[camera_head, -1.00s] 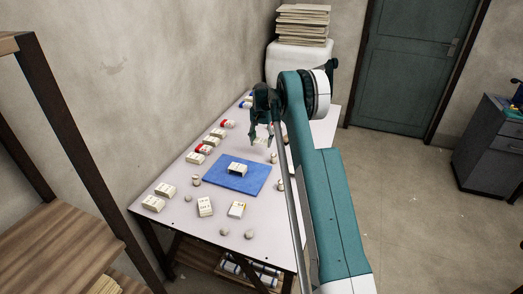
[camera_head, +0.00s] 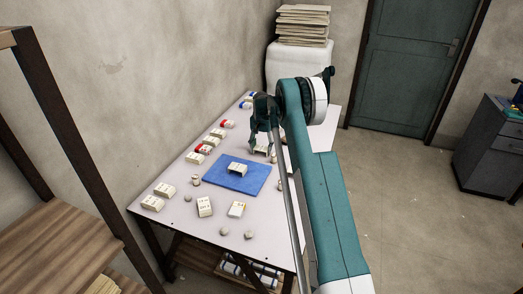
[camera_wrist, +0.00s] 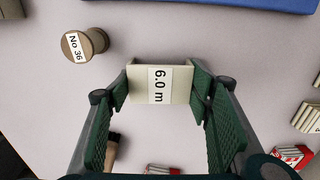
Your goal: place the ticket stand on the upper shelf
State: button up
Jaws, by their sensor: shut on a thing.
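My gripper (camera_head: 264,143) is down at the far part of the white table. Its two fingers are shut on the sides of a cream folded piece, the likely ticket stand (camera_head: 261,150), with a "6.0 m" label. In the wrist view this ticket stand (camera_wrist: 160,84) sits between the green finger pads (camera_wrist: 160,100); it appears to be still at the tabletop. A similar cream piece (camera_head: 238,169) stands on the blue mat (camera_head: 213,179). A wooden shelf board (camera_head: 60,235) of a dark-framed rack is at the left; whether it is the upper one I cannot tell.
A spool labelled "No 36" (camera_wrist: 86,44) stands close to the held piece, left in the wrist view. Red-and-white boxes (camera_wrist: 292,157) lie to the right. Several cream blocks and round pieces are spread over the table (camera_head: 180,218). The wall borders the table's left side.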

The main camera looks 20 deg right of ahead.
aim_at(261, 148)
jog(key=shift+f, duration=0.15)
jog(key=o, duration=0.8)
notch_tip(261, 148, up, 12)
jog(key=p, duration=0.2)
jog(key=shift+r, duration=0.2)
jog(key=shift+r, duration=0.1)
dwell(0.8)
